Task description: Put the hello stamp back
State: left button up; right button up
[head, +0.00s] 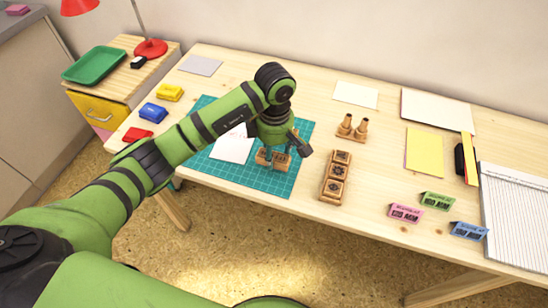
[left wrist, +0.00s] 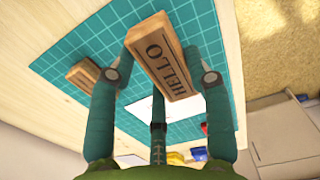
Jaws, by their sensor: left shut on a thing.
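The hello stamp (left wrist: 160,58) is a wooden block with a dark-framed HELLO label, between the two fingers of my left gripper (left wrist: 162,76) in the left wrist view. The gripper is shut on it. In the head view, my left gripper (head: 282,150) is over the green cutting mat (head: 285,183). A wooden block (head: 271,158) shows under its fingers there, partly hidden. Whether the held stamp touches the mat is unclear. Another wooden block (left wrist: 84,75) with a label lies on the mat in the left wrist view. My right gripper is not in view.
A wooden row of stamps (head: 335,178) stands right of the mat. White paper (head: 233,148) lies on the mat. Red (head: 138,135), blue (head: 153,112) and yellow (head: 170,92) inkpads are at left. Small folded cards (head: 437,201) and sheets are at right.

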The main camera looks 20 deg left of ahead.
aim_at(274, 154)
pick_arm(q)
notch_tip(274, 154, down, 3)
jog(key=shift+f+p, duration=0.2)
jog(key=shift+p, duration=0.25)
jog(key=shift+f, duration=0.4)
jog(key=shift+f, duration=0.1)
jog(key=o, duration=1)
jog(key=shift+c, duration=0.2)
